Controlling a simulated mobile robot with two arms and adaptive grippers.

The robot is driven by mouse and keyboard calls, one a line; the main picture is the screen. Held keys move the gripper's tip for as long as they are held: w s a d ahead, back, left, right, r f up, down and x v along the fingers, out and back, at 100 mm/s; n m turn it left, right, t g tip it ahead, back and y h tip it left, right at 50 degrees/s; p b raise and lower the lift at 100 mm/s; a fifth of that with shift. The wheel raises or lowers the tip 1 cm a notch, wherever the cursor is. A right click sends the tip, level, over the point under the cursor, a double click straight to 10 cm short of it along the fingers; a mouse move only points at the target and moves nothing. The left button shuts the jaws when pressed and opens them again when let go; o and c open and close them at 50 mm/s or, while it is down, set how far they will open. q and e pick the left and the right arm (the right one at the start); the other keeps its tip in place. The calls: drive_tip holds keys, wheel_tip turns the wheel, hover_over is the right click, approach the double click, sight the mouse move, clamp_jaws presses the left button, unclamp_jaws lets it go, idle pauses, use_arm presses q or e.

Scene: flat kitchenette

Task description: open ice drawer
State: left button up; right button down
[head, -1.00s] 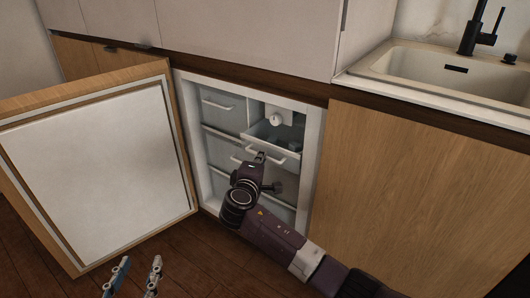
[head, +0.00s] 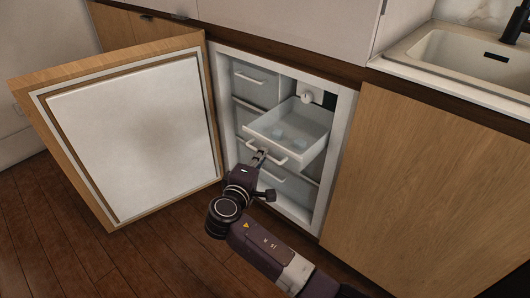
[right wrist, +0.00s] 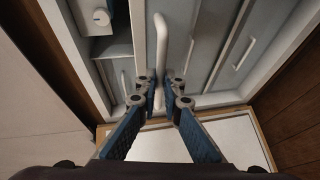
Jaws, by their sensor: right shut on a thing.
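In the right wrist view, the blue-padded fingers (right wrist: 162,92) close around the lower part of the white handle (right wrist: 161,42). The fingers hide part of the handle. My left gripper is not in view.
The fridge door (head: 135,135) stands wide open on the left. A wooden cabinet panel (head: 425,175) and sink (head: 470,65) are at the right.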

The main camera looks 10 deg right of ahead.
drive_tip(key=c, duration=2.1)
unclamp_jaws()
drive_tip(key=v, duration=1.2)
